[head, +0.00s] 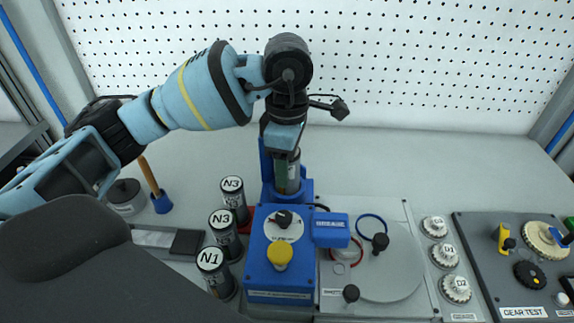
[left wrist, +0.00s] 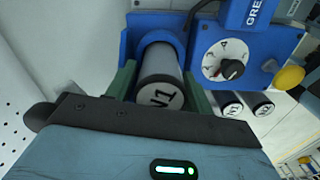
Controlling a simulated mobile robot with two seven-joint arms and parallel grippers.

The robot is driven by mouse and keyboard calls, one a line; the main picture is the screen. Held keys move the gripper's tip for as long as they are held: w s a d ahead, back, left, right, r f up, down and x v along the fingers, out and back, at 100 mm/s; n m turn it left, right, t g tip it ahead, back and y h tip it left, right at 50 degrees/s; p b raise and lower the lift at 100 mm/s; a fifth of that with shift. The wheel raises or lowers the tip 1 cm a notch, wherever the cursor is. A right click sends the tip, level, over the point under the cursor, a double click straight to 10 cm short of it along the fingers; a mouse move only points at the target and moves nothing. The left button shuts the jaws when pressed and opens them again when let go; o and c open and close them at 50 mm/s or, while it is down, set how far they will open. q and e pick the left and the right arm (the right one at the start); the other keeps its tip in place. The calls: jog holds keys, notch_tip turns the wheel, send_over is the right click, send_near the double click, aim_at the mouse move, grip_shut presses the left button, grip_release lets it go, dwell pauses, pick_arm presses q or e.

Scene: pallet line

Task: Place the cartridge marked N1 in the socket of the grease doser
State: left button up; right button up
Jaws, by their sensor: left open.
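The blue grease doser (head: 275,262) stands in the middle of the bench, with a dial and a yellow button. A dark cartridge marked N1 (left wrist: 161,88) stands in its blue socket (left wrist: 132,30) at the back; it also shows in the head view (head: 294,176). My left gripper (head: 287,178) reaches down over the socket from above. Its green fingers (left wrist: 160,72) are open, one on each side of this cartridge; whether they touch it I cannot tell. The cartridge's lower end is hidden in the socket. My right gripper is not in view.
Another N1 cartridge (head: 215,270) and two N3 cartridges (head: 226,234) stand left of the doser. A blue holder (head: 162,204) with a wooden handle is further left. A round plate (head: 390,270) and a gear test panel (head: 520,265) lie right.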

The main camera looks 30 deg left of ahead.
pick_arm(q)
notch_tip(320, 180, up, 11)
jog(key=shift+p, duration=0.45)
jog(key=shift+f, duration=0.1)
